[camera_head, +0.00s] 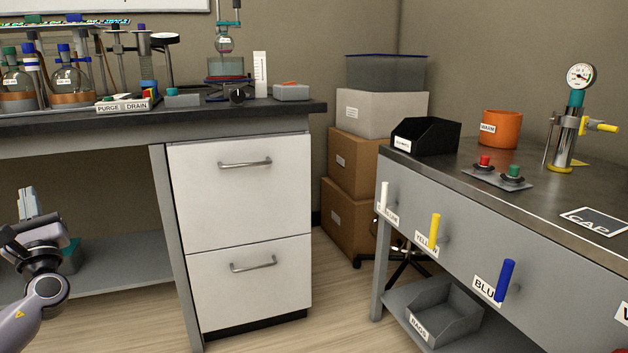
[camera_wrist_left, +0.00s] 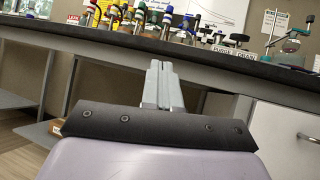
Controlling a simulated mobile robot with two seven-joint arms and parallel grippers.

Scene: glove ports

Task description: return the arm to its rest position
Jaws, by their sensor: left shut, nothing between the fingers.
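My left gripper (camera_head: 27,203) is at the lower left of the head view, in front of the bench's open underside. Its fingers point up and are shut with nothing between them. In the left wrist view the closed fingers (camera_wrist_left: 162,86) stand in the middle, apart from the dark bench edge (camera_wrist_left: 200,55) behind them. My right gripper is in neither view.
The left bench (camera_head: 240,110) carries flasks (camera_head: 75,78) and a purge and drain panel (camera_head: 123,104). A white drawer cabinet (camera_head: 240,200) stands below. Stacked boxes (camera_head: 360,165) fill the corner. The right bench (camera_head: 480,205) has coloured handles along its front.

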